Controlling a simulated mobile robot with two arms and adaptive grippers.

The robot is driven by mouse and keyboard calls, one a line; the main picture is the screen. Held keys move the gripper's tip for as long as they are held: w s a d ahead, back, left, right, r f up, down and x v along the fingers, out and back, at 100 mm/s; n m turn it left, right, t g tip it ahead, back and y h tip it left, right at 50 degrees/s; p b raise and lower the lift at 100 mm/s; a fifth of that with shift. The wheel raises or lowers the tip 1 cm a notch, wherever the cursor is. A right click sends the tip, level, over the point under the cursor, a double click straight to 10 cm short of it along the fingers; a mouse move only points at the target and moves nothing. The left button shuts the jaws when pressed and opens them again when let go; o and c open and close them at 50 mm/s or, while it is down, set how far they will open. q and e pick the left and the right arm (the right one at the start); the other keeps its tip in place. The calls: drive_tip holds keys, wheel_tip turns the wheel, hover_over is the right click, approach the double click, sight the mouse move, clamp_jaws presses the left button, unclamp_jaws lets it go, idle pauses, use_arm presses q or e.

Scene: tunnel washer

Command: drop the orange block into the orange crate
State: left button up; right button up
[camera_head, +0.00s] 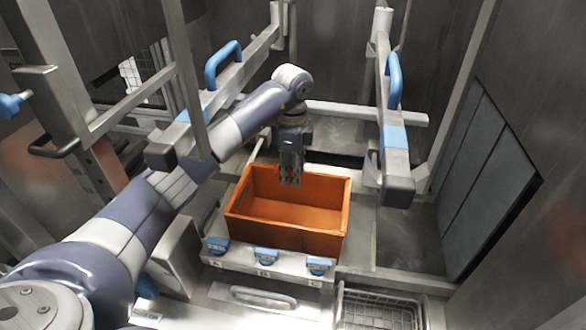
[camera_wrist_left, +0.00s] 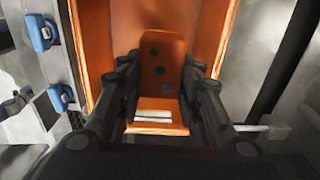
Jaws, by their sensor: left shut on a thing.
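The orange crate (camera_head: 290,238) stands open on a metal ledge in the middle of the head view. Its inner wall (camera_wrist_left: 212,30) fills the back of the left wrist view. My left gripper (camera_head: 290,178) reaches in from the left and points down over the crate, near its back rim. In the left wrist view the gripper (camera_wrist_left: 163,95) is shut on the orange block (camera_wrist_left: 174,62), which has several dark holes and sits between the two fingers. The block cannot be made out in the head view. My right gripper is not in view.
Metal rails with blue handles (camera_head: 393,80) flank the crate on both sides. Blue clips (camera_head: 265,256) line the ledge in front. A wire basket (camera_head: 378,310) sits at the lower right. Metal walls close in at the sides.

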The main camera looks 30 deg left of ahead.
use_arm(q)
wheel_tip(320, 180, down, 5)
drive_tip(key=b, duration=0.3)
drive_tip(key=shift+r, duration=0.1)
drive_tip(key=o, duration=1.1)
drive_tip(key=shift+o, duration=0.2)
drive_tip(key=shift+r, duration=4.05)
